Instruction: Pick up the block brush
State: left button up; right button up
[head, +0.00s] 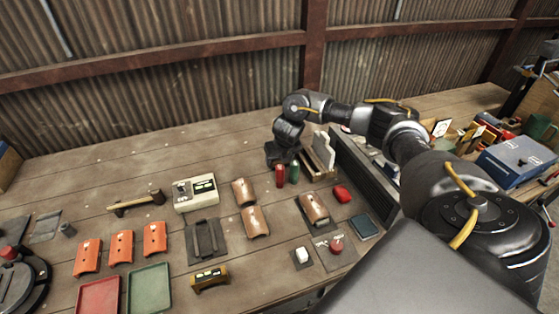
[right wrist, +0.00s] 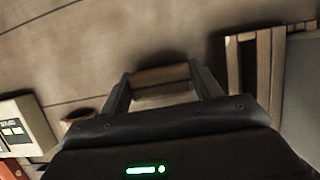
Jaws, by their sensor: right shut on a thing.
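The block brush shows in the right wrist view as a brown wooden piece (right wrist: 160,76) spanning the gap between the two fingers of my right gripper (right wrist: 162,84). The fingers are shut on it, one at each end. Its underside and bristles cannot be made out. In the head view my right gripper (head: 279,156) is over the back of the table, just left of a wooden box (head: 321,160). The brush is hidden or too dark to tell there. My left gripper is in neither view.
A long dark panel (head: 362,172) lies right of the box. A cream control box (head: 196,193) stands to the left. The table's back left is clear.

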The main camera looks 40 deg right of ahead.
jog(key=shift+r, duration=0.3)
notch_tip(320, 180, up, 2)
jog(key=shift+r+b, duration=0.15)
jog(key=shift+b, duration=0.65)
jog(key=s+a+r+p, duration=0.5)
jog(key=s+a+r, duration=0.3)
jog(key=s+r, duration=0.2)
jog(key=shift+s+a, duration=0.25)
jog(key=shift+s, duration=0.35)
jog(key=shift+f, duration=0.1)
